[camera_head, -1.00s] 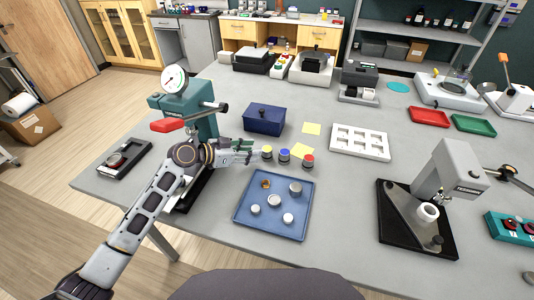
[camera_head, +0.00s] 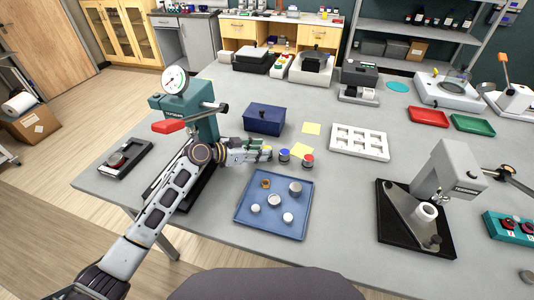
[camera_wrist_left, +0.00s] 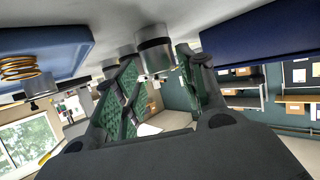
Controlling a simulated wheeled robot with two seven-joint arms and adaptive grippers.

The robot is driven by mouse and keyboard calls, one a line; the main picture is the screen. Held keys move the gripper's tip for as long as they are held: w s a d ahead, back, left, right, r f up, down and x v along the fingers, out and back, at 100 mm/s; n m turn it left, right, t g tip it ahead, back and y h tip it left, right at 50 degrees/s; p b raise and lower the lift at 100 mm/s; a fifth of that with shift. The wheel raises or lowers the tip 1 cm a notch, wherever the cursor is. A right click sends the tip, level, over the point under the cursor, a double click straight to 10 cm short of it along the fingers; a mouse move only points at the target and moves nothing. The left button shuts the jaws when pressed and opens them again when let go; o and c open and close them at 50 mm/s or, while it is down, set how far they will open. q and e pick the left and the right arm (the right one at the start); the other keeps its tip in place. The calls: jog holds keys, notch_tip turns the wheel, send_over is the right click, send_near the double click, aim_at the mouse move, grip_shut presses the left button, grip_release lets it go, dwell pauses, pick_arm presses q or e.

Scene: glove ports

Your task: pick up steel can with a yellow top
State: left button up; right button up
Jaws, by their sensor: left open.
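The steel can with a yellow top (camera_head: 268,148) stands on the grey table, leftmost in a row of three small cans. It is partly hidden by my left gripper (camera_head: 264,153), which reaches it from the left. In the left wrist view, which looks upside down, a steel can (camera_wrist_left: 154,56) appears between the green-padded fingers of my left gripper (camera_wrist_left: 160,74). The fingers are open, with a visible gap beside the can. The can's top colour is not clear there. My right gripper is not in view.
Close to the right stand a blue-topped can (camera_head: 284,155) and a red-topped can (camera_head: 308,160). A blue tray (camera_head: 243,212) with small parts lies in front. A dark blue box (camera_head: 264,120) stands behind, and a teal gauge press (camera_head: 205,125) stands to the left.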

pick_arm(q)
jog(key=shift+x, duration=0.9)
jog(key=shift+w+d+f+p, duration=0.15)
jog(key=shift+w+d+p, duration=0.2)
jog(key=shift+d, duration=0.25)
jog(key=shift+w+d+f, duration=0.1)
jog(key=shift+w+d, duration=0.05)
jog(key=shift+d, duration=0.1)
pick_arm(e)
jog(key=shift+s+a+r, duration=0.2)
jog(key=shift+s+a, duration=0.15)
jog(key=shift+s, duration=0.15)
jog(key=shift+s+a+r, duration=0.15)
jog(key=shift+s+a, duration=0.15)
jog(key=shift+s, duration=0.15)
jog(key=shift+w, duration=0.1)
pick_arm(q)
jog(key=shift+c, duration=0.7)
jog(key=c, duration=0.7)
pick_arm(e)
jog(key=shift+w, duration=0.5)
pick_arm(q)
jog(key=shift+o, duration=0.2)
